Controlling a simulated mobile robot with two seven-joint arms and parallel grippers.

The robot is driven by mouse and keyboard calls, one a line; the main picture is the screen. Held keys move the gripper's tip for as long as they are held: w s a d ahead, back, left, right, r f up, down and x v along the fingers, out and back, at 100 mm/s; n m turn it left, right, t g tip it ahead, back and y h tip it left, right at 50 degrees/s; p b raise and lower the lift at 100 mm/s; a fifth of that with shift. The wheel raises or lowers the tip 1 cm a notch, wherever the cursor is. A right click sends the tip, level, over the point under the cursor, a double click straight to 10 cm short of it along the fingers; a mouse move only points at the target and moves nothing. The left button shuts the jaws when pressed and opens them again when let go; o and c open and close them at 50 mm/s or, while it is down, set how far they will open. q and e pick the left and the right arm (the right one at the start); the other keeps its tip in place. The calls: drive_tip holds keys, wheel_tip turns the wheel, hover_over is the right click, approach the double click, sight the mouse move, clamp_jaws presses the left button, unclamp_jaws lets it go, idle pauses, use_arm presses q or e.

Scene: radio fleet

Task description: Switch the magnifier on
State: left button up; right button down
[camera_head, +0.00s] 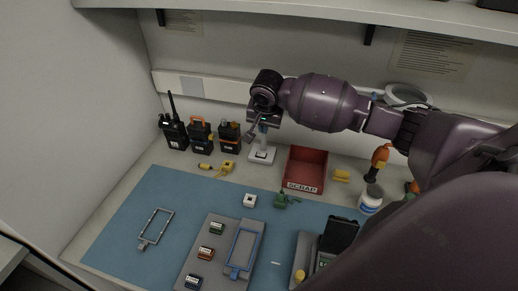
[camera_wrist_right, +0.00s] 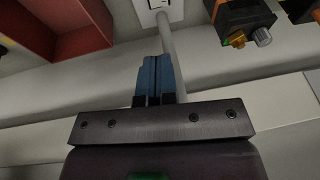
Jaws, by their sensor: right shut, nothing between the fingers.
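The magnifier's round grey lens head (camera_head: 405,94) shows at the back right, partly behind my right arm. A white base (camera_head: 262,155) with an upright pale post stands left of the red bin; I take it to be the magnifier's stand. My arm hides whatever joins the post to the lens head. My right gripper (camera_head: 253,131) is shut and empty, close to the post. In the right wrist view its blue fingertips (camera_wrist_right: 156,62) are together beside the grey post (camera_wrist_right: 172,55), with the white base (camera_wrist_right: 160,14) beyond. I cannot tell if they touch, and no switch is clearly visible. My left gripper is not in view.
A red scrap bin (camera_head: 305,170) stands right of the base, and several radios (camera_head: 200,133) stand to its left. A yellow item (camera_head: 226,168) lies in front of the radios.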

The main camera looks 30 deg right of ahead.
sight(259, 154)
drive_tip(key=x, duration=0.4)
drive_tip(key=b+x, duration=0.1)
drive_tip(key=x, duration=0.7)
drive_tip(key=shift+a+f, duration=0.15)
drive_tip(key=shift+a, duration=0.1)
drive_tip(key=shift+w+a+f+b, duration=0.1)
drive_tip(key=shift+f+b, duration=0.05)
drive_tip(key=shift+f, duration=0.25)
drive_tip(key=shift+w+a+f+b, duration=0.1)
drive_tip(key=shift+f+b, duration=0.05)
drive_tip(key=shift+f, duration=0.25)
